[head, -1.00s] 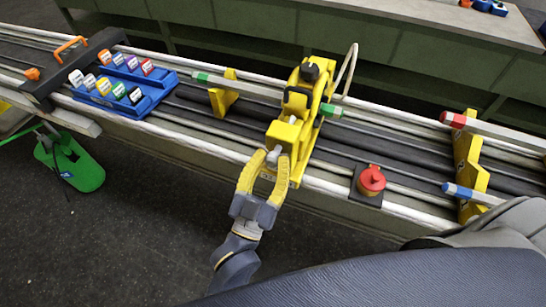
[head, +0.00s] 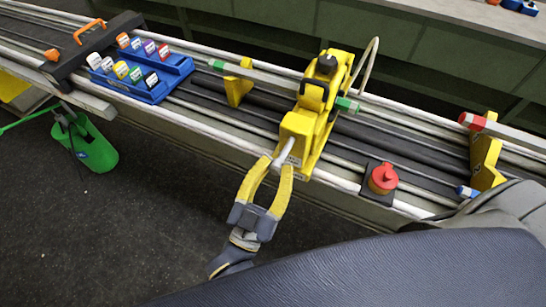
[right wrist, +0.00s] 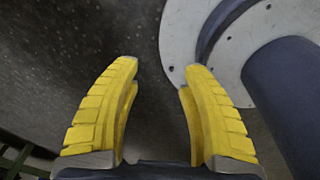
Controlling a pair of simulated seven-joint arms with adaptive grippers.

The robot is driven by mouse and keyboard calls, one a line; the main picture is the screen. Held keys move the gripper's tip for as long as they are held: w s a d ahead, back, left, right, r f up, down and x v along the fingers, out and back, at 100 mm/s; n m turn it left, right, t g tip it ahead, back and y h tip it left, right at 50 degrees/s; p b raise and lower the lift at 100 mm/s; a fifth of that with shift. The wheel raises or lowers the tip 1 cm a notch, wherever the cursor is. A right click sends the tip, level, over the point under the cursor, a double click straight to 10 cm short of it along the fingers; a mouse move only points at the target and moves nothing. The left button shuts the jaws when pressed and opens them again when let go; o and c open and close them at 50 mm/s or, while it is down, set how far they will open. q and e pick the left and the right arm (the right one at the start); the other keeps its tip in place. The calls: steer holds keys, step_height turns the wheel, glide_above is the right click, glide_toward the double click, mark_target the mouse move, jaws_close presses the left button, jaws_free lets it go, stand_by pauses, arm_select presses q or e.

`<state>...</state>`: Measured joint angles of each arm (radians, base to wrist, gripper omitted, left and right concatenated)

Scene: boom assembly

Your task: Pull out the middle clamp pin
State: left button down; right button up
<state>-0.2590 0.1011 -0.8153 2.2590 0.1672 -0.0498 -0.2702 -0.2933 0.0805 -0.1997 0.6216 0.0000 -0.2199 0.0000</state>
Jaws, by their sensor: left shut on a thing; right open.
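The yellow middle clamp (head: 310,125) stands on the rails with a dark latch on top. A grey boom tube with green bands (head: 272,80) runs into it. A pale grey pin (head: 286,150) sticks out of the clamp's near face, slanting toward the camera. My left gripper (head: 276,164) is shut on the pin's near end, in front of the clamp; its fingertips hide part of the pin. Whether the pin's far end is still inside the clamp cannot be told. My right gripper (right wrist: 160,75) is open and empty in the right wrist view.
A red knob on a dark plate (head: 382,178) sits right of the clamp. A blue rack of labelled blocks (head: 145,90), a black toolbox (head: 95,50) and a green bucket (head: 95,150) are at left. The floor in front is clear.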

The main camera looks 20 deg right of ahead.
arm_select(q)
steer(key=c, duration=1.5)
jaws_free()
steer(key=shift+s+a+r, duration=0.1)
steer(key=shift+s+a, duration=0.05)
steer(key=shift+s, duration=0.05)
steer(key=o, duration=0.5)
steer(key=v, duration=1.2)
steer(key=shift+w, duration=0.1)
